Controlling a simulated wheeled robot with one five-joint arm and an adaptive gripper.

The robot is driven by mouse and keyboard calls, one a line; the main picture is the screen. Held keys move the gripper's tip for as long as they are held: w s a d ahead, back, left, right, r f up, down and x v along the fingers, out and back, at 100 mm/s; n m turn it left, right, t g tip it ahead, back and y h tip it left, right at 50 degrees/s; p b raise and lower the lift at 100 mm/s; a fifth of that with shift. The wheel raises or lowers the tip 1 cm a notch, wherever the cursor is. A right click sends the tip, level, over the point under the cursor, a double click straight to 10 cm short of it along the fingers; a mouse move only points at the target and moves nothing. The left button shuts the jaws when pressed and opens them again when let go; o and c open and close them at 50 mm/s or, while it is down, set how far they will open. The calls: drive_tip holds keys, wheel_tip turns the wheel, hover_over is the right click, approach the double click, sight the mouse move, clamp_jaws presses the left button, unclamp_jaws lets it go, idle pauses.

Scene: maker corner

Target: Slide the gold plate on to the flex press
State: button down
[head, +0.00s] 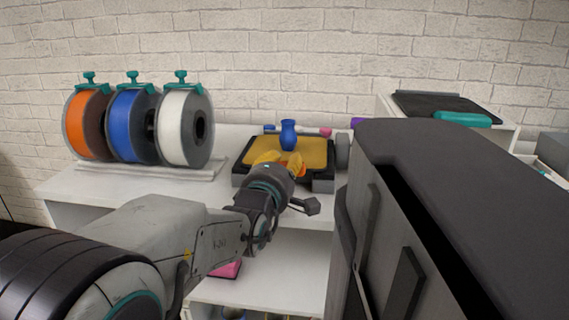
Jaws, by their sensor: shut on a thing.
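The gold plate (312,146) lies flat over a low black-framed bed, which I take to be the flex press (241,172), on the white bench. A small blue vase (288,136) stands upright on the plate. My gripper (280,161), with yellow-orange fingers, is at the plate's front edge and shut on the plate there. My wrist hides part of the front edge and the grip itself. I cannot tell whether the plate is fully seated on the bed.
Orange, blue (132,125) and white (184,130) filament spools stand in a rack at left. A pink-tipped tool (317,132) lies behind the plate. A dark tray and teal object (462,119) sit on a higher white unit at right. A pink item (227,270) is on the lower shelf.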

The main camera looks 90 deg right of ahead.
unclamp_jaws()
drive_tip(key=shift+f, duration=0.1)
idle(0.8)
drive_tip(key=shift+a+f+b, duration=0.1)
drive_tip(key=shift+f+b, duration=0.7)
drive_tip(key=shift+c, duration=0.4)
drive_tip(key=shift+o, duration=0.4)
drive_tip(key=shift+r, duration=0.3)
